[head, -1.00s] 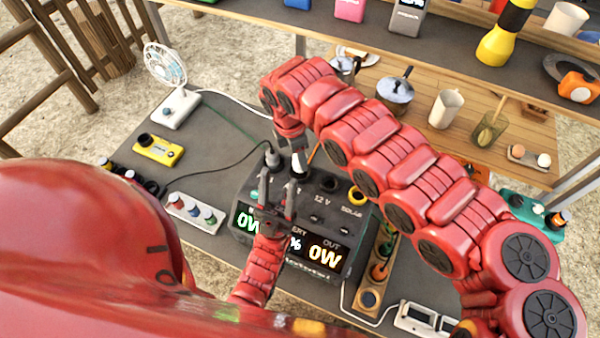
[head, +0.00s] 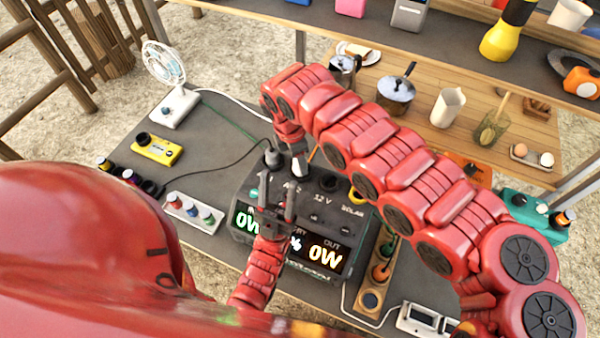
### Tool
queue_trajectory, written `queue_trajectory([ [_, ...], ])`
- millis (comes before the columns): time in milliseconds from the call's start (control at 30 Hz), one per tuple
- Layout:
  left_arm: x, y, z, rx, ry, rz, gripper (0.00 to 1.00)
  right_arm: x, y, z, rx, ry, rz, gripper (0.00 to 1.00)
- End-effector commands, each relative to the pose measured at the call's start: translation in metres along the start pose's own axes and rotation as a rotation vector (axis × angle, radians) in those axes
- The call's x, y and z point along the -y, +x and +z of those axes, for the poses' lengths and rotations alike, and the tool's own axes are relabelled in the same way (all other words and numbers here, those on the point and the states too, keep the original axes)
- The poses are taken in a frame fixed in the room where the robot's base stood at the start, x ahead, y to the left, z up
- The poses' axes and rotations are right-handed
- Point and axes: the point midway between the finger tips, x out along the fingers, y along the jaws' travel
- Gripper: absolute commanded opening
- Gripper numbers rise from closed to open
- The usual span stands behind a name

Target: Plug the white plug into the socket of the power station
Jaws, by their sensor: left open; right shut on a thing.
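The power station (head: 330,222) is a dark box on the grey table, with lit displays on its front and sockets on top. The white plug (head: 299,168) shows as a small pale piece just above the top of the station, below my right gripper (head: 293,149). My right gripper is shut on it, pointing down. I cannot tell whether its prongs touch a socket, as the gripper and arm hide part of the area. My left gripper (head: 276,200) is open and empty in front of the station's upper front edge, its fingers pointing up.
A grey plug (head: 272,157) with a dark cable sits at the station's back left. A wooden holder (head: 376,272) stands right. A loaded shelf (head: 370,33) spans the back.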

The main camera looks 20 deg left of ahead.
Motion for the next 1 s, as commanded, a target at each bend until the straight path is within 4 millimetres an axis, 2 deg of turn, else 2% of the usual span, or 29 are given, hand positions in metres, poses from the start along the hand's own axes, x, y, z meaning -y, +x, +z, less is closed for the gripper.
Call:
queue_trajectory([
  [367, 0.0, -0.003, 0.001, 0.0, 0.0, 0.0, 0.5, 0.0, 0.005, -0.001, 0.0, 0.0, 0.0, 0.0],
  [400, 0.0, -0.003, 0.001, 0.0, 0.0, 0.0, 0.5, 0.0, 0.005, -0.001, 0.0, 0.0, 0.0, 0.48],
  [567, 0.0, -0.003, 0.0, 0.0, 0.0, 0.0, 0.5, 0.0, 0.005, -0.001, 0.0, 0.0, 0.0, 0.77],
  [600, 0.0, -0.003, 0.001, 0.0, 0.0, 0.0, 0.5, 0.0, 0.005, -0.001, 0.0, 0.0, 0.0, 0.79],
  [867, 0.0, -0.003, 0.0, 0.0, 0.0, 0.0, 0.5, 0.0, 0.004, -0.001, 0.0, 0.0, 0.0, 0.79],
  [1000, 0.0, 0.002, 0.0, 0.0, 0.0, 0.0, 0.5, -0.001, -0.007, 0.0, 0.0, 0.0, 0.002, 0.79],
])
